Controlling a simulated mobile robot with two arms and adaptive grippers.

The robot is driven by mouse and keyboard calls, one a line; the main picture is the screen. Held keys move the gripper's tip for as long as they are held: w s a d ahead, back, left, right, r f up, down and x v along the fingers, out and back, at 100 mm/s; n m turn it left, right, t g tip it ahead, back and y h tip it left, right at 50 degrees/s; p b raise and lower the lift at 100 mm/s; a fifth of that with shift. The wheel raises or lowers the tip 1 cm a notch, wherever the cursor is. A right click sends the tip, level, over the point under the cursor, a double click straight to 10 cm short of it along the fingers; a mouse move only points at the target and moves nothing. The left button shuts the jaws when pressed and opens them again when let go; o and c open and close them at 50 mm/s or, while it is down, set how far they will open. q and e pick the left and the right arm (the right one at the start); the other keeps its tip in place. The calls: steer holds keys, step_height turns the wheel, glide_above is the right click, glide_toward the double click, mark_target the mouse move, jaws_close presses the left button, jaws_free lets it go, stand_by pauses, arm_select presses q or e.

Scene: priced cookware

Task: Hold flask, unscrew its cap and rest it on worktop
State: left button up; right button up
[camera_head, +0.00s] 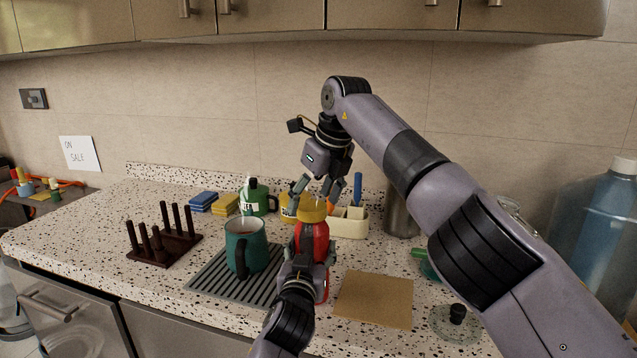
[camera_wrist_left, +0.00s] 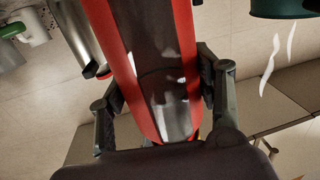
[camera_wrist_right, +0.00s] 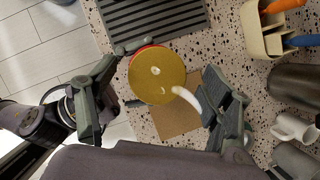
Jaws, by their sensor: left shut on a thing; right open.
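The red flask (camera_head: 312,241) stands upright, with a yellow cap (camera_head: 311,209) on top. My left gripper (camera_head: 308,268) is shut on the flask's body from the front; in the left wrist view its fingers flank the red and dark flask (camera_wrist_left: 150,65). My right gripper (camera_head: 325,192) is open and points down just above the cap. In the right wrist view the round cap (camera_wrist_right: 157,76) lies between the spread fingers, and I cannot tell whether either touches it. The speckled worktop (camera_head: 95,230) runs beneath everything.
A tan square board (camera_head: 375,299) lies right of the flask. A green mug (camera_head: 245,250) stands on a grey ribbed mat (camera_head: 210,286) to the left. A dark peg rack (camera_head: 165,248) is further left. A utensil caddy (camera_head: 349,226) and steel pot (camera_head: 399,216) stand behind.

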steer(key=shift+w+f, duration=0.15)
steer(key=shift+f, duration=0.2)
steer(key=c, duration=1.1)
steer(key=o, duration=1.1)
steer(key=m+h, duration=0.1)
steer(key=m, duration=0.2)
steer(key=m+t+h, duration=0.1)
steer(key=m, duration=0.1)
steer(key=shift+m, duration=0.4)
steer(key=shift+a, duration=0.1)
steer(key=shift+f, duration=0.1)
